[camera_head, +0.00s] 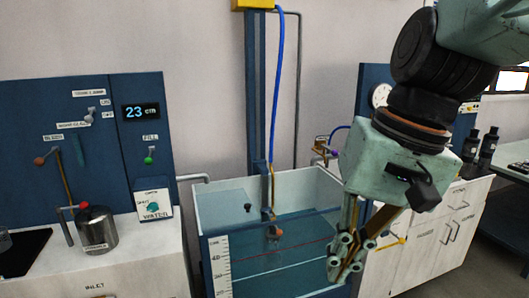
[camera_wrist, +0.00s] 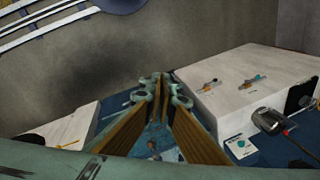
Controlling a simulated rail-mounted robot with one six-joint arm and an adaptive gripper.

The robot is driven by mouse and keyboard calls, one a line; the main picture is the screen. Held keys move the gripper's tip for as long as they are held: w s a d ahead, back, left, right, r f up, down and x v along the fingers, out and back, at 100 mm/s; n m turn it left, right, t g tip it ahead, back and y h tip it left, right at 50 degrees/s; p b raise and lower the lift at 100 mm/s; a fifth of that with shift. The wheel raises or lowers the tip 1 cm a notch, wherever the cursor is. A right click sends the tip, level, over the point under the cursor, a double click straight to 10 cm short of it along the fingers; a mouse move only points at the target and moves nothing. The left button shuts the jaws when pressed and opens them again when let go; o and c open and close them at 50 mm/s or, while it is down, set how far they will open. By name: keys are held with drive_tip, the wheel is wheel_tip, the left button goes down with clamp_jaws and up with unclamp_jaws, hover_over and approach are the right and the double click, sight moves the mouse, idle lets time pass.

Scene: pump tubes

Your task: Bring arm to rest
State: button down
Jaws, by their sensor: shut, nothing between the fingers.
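My gripper (camera_head: 343,258) hangs from my arm at the right of the head view, in front of the right part of the water tank (camera_head: 290,262). Its fingers are together with nothing between them. In the wrist view my gripper (camera_wrist: 162,82) also shows shut, its fingers meeting at the centre. The tank stands below and behind it, with blue-green water and a white level scale (camera_head: 218,265) on its front. I cannot tell the exact gap between the fingertips and the tank's rim.
A blue control panel (camera_head: 88,150) reading 23 stands on the left counter, beside a metal pot (camera_head: 97,230). A blue hose (camera_head: 277,90) runs down the column above the tank. Right are a white cabinet (camera_head: 430,240) and dark bottles (camera_head: 488,145).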

drive_tip(key=s+d+r+n+t+h, duration=0.1)
drive_tip(key=s+d+t+h, duration=0.1)
drive_tip(key=s+d, duration=0.6)
drive_tip(key=shift+s+d+t+h, duration=0.3)
drive_tip(key=shift+s+d+t, duration=0.1)
drive_tip(key=shift+s, duration=1.1)
drive_tip(key=c, duration=3.3)
unclamp_jaws()
drive_tip(key=shift+c, duration=0.2)
